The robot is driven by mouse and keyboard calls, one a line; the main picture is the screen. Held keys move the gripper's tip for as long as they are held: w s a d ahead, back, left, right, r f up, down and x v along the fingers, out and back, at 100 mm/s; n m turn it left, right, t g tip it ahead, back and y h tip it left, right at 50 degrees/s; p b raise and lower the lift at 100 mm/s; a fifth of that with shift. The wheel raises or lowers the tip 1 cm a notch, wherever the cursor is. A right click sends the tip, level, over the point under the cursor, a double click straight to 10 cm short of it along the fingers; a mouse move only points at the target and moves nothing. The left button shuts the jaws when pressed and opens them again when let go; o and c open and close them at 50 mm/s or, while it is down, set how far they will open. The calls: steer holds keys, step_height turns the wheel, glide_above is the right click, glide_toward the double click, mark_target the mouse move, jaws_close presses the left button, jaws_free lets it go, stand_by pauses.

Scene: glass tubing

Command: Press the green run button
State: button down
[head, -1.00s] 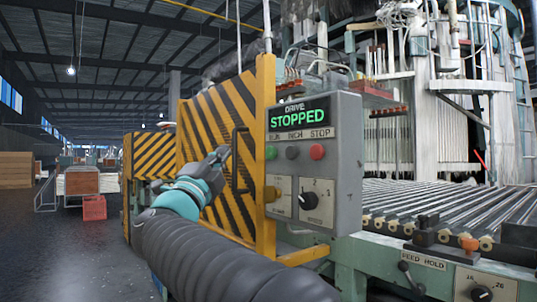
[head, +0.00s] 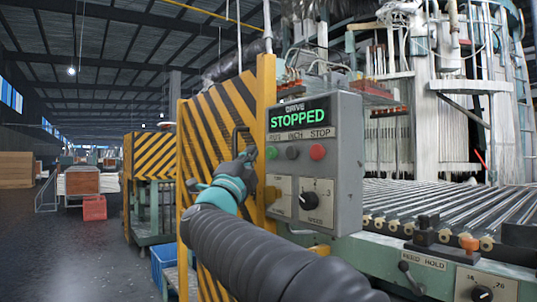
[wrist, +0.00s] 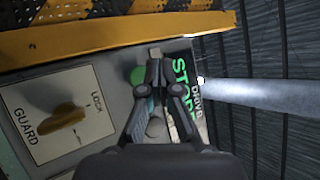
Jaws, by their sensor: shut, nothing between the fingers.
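The green run button (head: 271,153) is at the left of the button row on the grey control panel (head: 345,170). The panel's display (head: 299,117) reads STOPPED. My gripper (head: 247,154) is shut and empty, just left of the button in the head view. In the wrist view the green button (wrist: 138,75) shows beside my closed fingertips (wrist: 155,53), partly hidden by a finger. The fingertips look close to the panel, but I cannot tell whether they touch it.
A grey inch button (head: 292,153) and a red stop button (head: 317,152) sit to the right. Below are a yellow guard knob (head: 271,193) and a black speed knob (head: 309,201). A striped yellow guard (head: 218,110) with a handle stands left of the panel.

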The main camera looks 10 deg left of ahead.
mark_target(272, 153)
steer(key=shift+w+d, duration=0.55)
steer(key=shift+w, duration=0.15)
steer(key=shift+w+d, duration=0.1)
steer(key=shift+d, duration=0.05)
stand_by(1.0)
steer(key=shift+w+d, duration=0.15)
